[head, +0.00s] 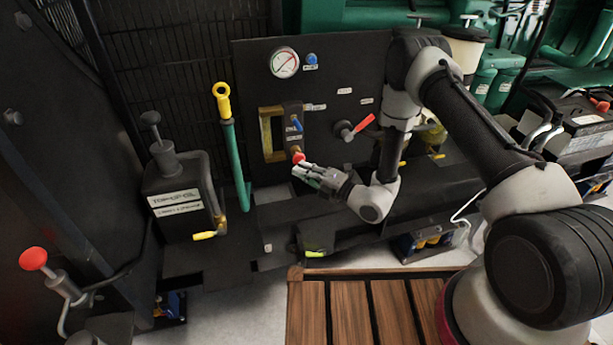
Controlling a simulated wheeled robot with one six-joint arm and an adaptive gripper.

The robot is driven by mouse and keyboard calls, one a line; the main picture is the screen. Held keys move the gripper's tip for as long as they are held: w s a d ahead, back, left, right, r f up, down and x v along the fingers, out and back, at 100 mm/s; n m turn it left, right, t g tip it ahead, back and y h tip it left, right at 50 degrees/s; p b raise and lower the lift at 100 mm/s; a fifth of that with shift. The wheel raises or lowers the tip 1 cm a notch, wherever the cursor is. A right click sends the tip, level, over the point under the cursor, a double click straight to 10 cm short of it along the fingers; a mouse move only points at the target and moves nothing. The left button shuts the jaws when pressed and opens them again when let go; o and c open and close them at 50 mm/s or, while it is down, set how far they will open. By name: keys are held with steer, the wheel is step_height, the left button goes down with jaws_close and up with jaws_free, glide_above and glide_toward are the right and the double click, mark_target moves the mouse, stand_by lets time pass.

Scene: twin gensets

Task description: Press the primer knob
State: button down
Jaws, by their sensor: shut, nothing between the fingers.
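My gripper (303,173) is shut and empty in front of the black panel (390,95). Its fingertips are close below a small red knob (298,157) under the sight-glass area; I cannot tell if they touch. A second red round knob (33,258) stands on a metal plunger at the lower left, far from my gripper. No readable label shows which of the two is the primer knob.
A gauge (285,62), a blue button (311,58) and a red-handled valve (359,127) are on the panel. A yellow-topped dipstick (222,98) and a top-up oil can (178,190) stand left of my gripper. A wooden slatted platform (350,312) lies in front.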

mark_target(298, 157)
steer(key=shift+w, duration=0.1)
steer(key=shift+w+a, duration=0.2)
steer(key=shift+w, duration=0.4)
steer(key=shift+w+a, duration=0.15)
steer(key=shift+w, duration=0.45)
